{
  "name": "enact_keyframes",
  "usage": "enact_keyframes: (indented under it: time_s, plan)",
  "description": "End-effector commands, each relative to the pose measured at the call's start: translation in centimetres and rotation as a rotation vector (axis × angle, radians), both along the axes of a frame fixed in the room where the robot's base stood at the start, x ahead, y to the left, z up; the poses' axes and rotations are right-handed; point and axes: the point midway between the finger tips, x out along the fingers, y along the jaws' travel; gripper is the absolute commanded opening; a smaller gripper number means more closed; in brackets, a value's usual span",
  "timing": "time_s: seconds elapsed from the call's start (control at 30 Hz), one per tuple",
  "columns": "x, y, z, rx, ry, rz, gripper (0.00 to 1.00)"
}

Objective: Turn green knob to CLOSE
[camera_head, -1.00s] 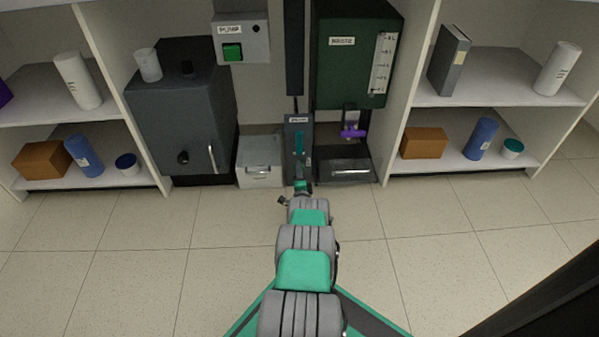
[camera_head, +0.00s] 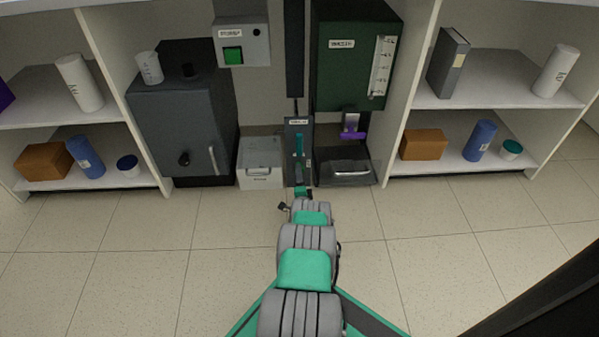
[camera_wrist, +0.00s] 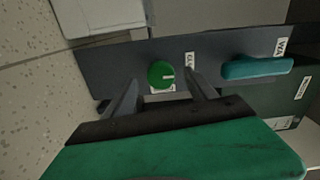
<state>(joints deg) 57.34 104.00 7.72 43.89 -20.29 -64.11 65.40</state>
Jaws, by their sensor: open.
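The green knob (camera_wrist: 161,74) is a round dial with a white pointer mark, set on a dark grey panel (camera_wrist: 110,62) in the wrist view. Small white labels sit beside it, too small to read surely. My gripper (camera_wrist: 160,95) is open, with one finger on each side of the knob and the knob showing between them. I cannot tell whether the fingers touch it. In the head view the knob is hidden behind my arm, low on the narrow grey panel (camera_head: 291,135).
A teal handle (camera_wrist: 257,67) is on the same panel, to the right of the knob. A grey drawer box (camera_head: 261,160) stands left of the panel. A dark green tank (camera_head: 350,60) with a purple valve (camera_head: 353,135) is to the right. The floor is clear.

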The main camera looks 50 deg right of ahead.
Motion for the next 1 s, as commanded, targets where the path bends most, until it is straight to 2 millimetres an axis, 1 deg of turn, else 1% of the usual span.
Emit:
enact_keyframes:
  time_s: [0.03,0.4,0.5,1.0]
  plan:
    - [-0.5,0.4,0.5,0.002,0.000,-0.002,0.65]
    - [-3.3,3.7,0.4,0.002,0.000,-0.002,0.65]
    - [-3.8,4.3,0.4,0.000,-0.002,-0.002,0.65]
    - [-3.9,4.6,0.1,-0.001,-0.001,0.000,0.65]
